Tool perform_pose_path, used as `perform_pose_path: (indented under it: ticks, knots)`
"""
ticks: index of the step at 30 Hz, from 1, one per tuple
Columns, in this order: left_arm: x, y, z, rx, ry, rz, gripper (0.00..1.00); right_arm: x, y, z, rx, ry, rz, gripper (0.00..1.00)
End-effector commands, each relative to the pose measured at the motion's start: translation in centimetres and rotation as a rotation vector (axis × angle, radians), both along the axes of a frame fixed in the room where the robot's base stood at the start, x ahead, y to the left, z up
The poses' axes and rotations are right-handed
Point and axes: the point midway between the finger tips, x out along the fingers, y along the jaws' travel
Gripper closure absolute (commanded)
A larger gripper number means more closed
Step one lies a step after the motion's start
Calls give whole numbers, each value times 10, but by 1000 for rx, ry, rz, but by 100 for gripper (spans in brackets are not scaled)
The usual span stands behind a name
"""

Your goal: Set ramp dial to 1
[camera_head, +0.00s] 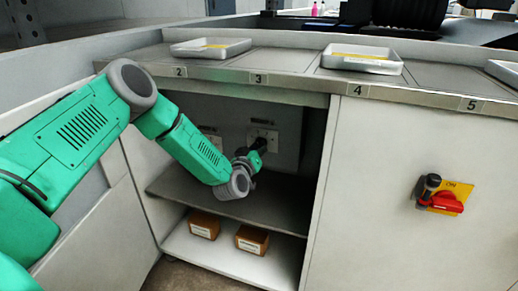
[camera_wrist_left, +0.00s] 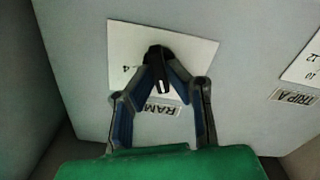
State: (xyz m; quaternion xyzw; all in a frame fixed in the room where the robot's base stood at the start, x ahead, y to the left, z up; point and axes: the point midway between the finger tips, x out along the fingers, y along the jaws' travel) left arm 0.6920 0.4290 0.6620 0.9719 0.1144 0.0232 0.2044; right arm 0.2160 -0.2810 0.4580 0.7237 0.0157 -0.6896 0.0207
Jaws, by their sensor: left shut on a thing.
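The ramp dial (camera_wrist_left: 158,62) is a black knob with a white mark on a white plate (camera_wrist_left: 192,48), seen in the left wrist view. A label partly reading "RAM" (camera_wrist_left: 162,108) sits beside the plate, partly hidden by a finger. My left gripper (camera_wrist_left: 160,82) has its two fingers closed around the knob. In the head view my left gripper (camera_head: 254,156) reaches into the open cabinet to a plate (camera_head: 264,140) on the back panel; the dial is largely hidden there. The numbers on the plate are mostly hidden or unreadable. My right gripper is not in view.
The cabinet has a grey shelf (camera_head: 240,203) below my left arm, with two brown boxes (camera_head: 252,239) underneath. Another plate (camera_head: 212,140) is left of the gripper. A red rotary switch (camera_head: 446,202) is on the front panel at right. Trays (camera_head: 362,60) stand on the counter.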

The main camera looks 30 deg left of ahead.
Motion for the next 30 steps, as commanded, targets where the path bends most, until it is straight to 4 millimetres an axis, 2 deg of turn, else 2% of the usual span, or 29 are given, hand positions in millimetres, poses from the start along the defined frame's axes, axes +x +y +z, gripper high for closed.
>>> perform_pose_path:
  ticks: [18,30]
  knots:
    - [-1,6,-3,-538,-131,9,100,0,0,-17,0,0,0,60]
    - [-2,8,-4,-725,-176,11,100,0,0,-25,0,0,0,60]
